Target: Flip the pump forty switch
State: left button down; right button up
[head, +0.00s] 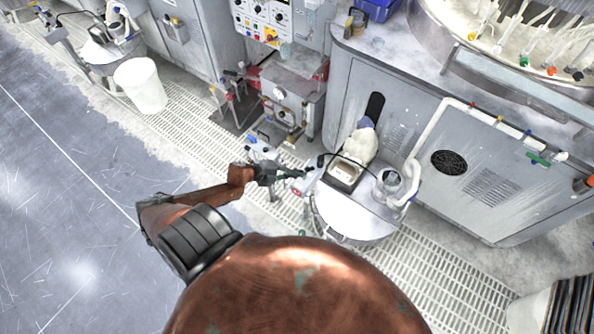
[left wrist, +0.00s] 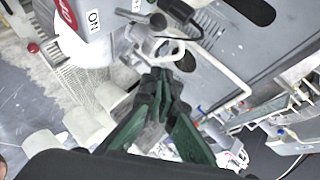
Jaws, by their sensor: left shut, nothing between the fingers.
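My left gripper (head: 300,173) is shut and empty, beside the left edge of a small round white stand (head: 350,222). In the left wrist view, its dark fingertips (left wrist: 163,78) are together. A pale housing (left wrist: 92,40) with an "ON" label (left wrist: 93,18) and a red oval mark (left wrist: 66,12) is up and left of the fingertips. A metal lever-like part (left wrist: 148,20) sticks out beside the label, apart from the fingertips. I cannot tell for sure that this is the pump forty switch, nor its position. My right gripper is not in view.
The stand carries a pale bottle (head: 360,143), a small box (head: 345,174) and a metal cup (head: 391,180). A black cable arches close to my gripper. A grey cabinet (head: 440,165) stands behind. Open floor (head: 60,180) lies to the left.

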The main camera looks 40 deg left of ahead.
pick_arm(q)
jog(key=r+v, duration=0.1)
jog(key=v, duration=0.9)
jog(key=shift+w, duration=0.4)
jog(key=shift+a, duration=0.1)
jog(key=shift+f, duration=0.1)
